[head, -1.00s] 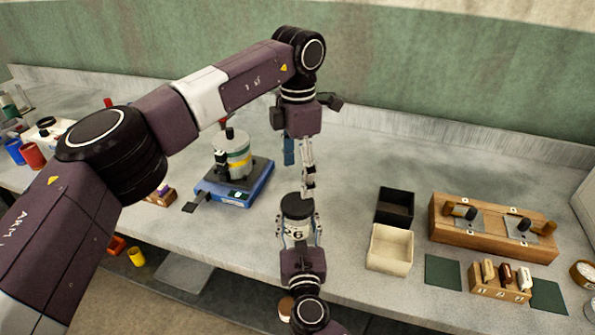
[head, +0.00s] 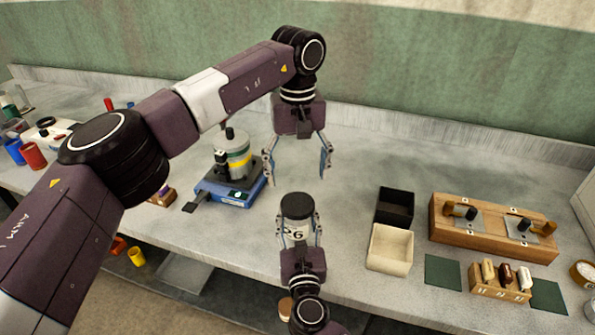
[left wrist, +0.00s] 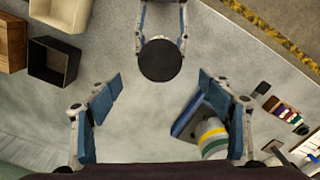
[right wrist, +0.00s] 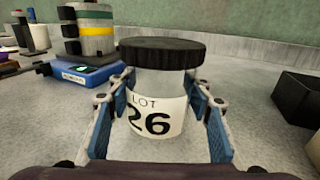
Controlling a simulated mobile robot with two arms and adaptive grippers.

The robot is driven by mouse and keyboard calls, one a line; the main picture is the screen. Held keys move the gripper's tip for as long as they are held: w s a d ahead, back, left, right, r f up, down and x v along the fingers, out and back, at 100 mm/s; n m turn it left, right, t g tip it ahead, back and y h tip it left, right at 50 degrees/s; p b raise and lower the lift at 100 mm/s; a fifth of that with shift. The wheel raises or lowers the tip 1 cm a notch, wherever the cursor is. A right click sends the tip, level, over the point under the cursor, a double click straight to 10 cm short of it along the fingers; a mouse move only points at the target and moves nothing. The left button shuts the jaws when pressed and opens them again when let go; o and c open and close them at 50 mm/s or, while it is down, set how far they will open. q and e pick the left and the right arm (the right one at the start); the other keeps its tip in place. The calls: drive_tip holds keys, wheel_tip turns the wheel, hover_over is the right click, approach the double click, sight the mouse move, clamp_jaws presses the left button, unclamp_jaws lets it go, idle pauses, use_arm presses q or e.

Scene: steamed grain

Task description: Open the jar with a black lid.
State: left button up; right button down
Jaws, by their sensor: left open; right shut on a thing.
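The jar (head: 296,228) is clear with a white label reading "LOT 26", which shows in the right wrist view (right wrist: 156,115). Its black lid (head: 297,205) is on top, and it also shows from above in the left wrist view (left wrist: 160,60). My right gripper (head: 298,236) is shut on the jar's body from the near side, and the jar is upright. Whether its base touches the counter is hidden. My left gripper (head: 297,172) is open and empty, fingers pointing down, above and behind the lid, apart from it.
A blue-based device (head: 232,190) with a grey striped canister stands left of the jar. A black bin (head: 395,206) and a cream bin (head: 390,247) stand to the right. A wooden stand (head: 490,228) is farther right. The counter between jar and bins is clear.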

sight(297, 203)
use_arm(q)
drive_tip(key=m, duration=0.5)
drive_tip(key=shift+f+m, duration=0.15)
drive_tip(key=shift+m, duration=0.25)
drive_tip(key=shift+f, duration=3.85)
